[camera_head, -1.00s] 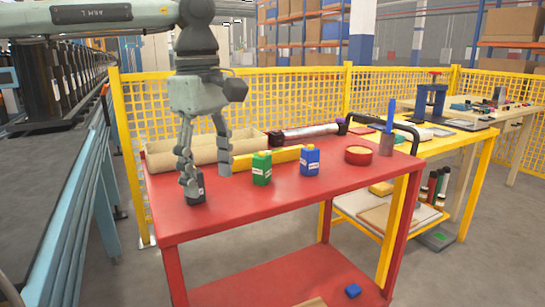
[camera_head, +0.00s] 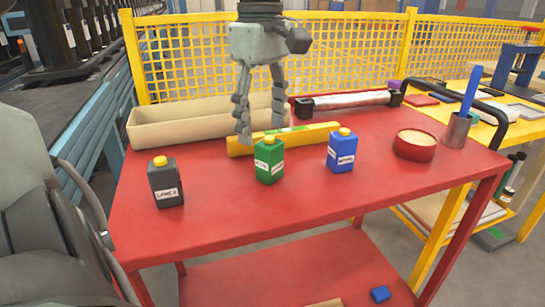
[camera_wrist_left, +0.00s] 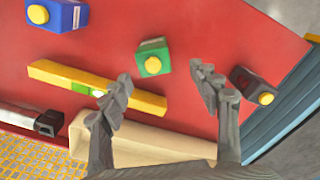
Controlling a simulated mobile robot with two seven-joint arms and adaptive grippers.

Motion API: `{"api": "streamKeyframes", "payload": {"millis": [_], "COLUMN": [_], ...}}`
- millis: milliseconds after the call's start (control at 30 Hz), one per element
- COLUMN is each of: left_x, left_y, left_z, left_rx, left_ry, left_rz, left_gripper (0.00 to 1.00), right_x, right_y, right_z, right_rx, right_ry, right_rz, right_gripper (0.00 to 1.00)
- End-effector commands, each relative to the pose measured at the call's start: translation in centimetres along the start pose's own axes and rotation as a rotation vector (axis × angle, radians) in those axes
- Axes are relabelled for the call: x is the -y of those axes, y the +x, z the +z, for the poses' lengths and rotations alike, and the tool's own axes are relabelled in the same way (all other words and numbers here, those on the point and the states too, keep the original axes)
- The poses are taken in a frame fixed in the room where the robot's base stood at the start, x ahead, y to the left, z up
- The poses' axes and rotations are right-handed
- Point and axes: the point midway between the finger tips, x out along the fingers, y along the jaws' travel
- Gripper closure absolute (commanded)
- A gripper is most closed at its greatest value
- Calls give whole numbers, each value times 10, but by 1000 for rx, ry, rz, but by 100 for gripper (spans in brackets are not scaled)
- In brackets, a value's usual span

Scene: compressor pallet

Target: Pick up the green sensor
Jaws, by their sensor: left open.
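A green canister (camera_head: 269,163) with a yellow cap and white label stands upright on the red table (camera_head: 230,215); nothing else in view is plainly a green sensor. My left gripper (camera_head: 262,127) is open and empty, pointing down just behind the canister, over the yellow spirit level. The left wrist view shows the open fingers (camera_wrist_left: 165,82) with the green canister (camera_wrist_left: 153,62) just beyond the fingertips, roughly in line with the gap. The yellow level (camera_wrist_left: 95,86) has a small green window. My right gripper is not in view.
A black canister (camera_head: 165,187) stands left, a blue one (camera_head: 341,153) right of the green. Behind lie a beige open bin (camera_head: 180,127) and a silver cylinder (camera_head: 345,103). A red bowl (camera_head: 414,153) and a cup (camera_head: 457,130) stand at the right. The front table surface is clear.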

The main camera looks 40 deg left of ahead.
Motion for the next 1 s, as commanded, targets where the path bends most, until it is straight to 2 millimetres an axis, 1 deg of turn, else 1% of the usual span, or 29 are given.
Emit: {"api": "streamKeyframes", "payload": {"millis": [67,233,333,433,633,667,1000], "left_x": [-1,-6,-6,-6,-6,-6,-6], "left_y": [10,35,47,53,53,53,53], "left_z": [2,10,9,9,9,9,9], "left_rx": [-1,-1,0,0,0,0,0], "left_ry": [2,2,0,0,0,0,0], "left_rz": [-4,-6,-2,-2,-1,-1,0], "left_gripper": [38,38,38,38,38,39,81], "right_x": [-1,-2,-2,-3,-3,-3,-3], "right_y": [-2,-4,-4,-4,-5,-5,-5], "right_z": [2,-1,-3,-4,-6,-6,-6], "right_rx": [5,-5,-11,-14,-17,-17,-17], "right_ry": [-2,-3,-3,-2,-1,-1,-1], "right_rz": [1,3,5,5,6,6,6], "right_gripper": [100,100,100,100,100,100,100]}}
